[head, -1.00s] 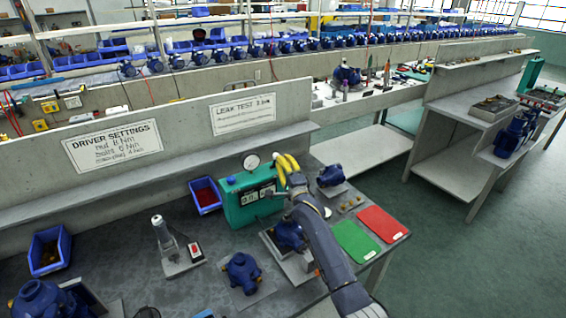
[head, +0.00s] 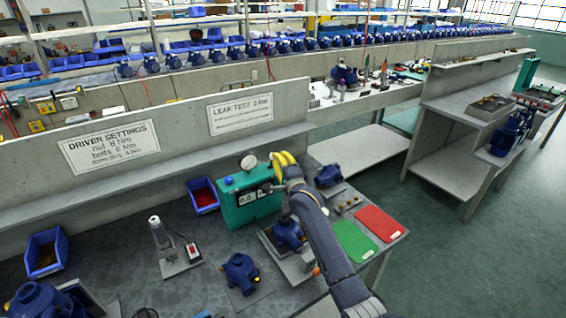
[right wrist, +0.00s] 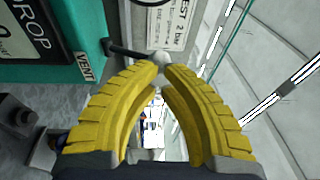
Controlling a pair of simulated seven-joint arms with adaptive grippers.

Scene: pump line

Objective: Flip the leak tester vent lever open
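The leak tester (head: 248,203) is a teal box with a dark display and a round gauge on top, on the near bench. Its vent lever (right wrist: 125,51) is a dark rod with a grey knob, sticking out beside the VENT label in the right wrist view. My right gripper (head: 275,162) has yellow fingers and is by the tester's upper right side. In the right wrist view its fingertips (right wrist: 161,67) are drawn close together at the lever's knob. I cannot tell whether they touch it. My left gripper is not in view.
Blue pump bodies stand nearby, one on a fixture (head: 287,232) below my right arm and one behind it (head: 328,176). A green mat (head: 353,240) and a red mat (head: 380,223) lie to the right. A red-filled blue bin (head: 203,196) is left of the tester.

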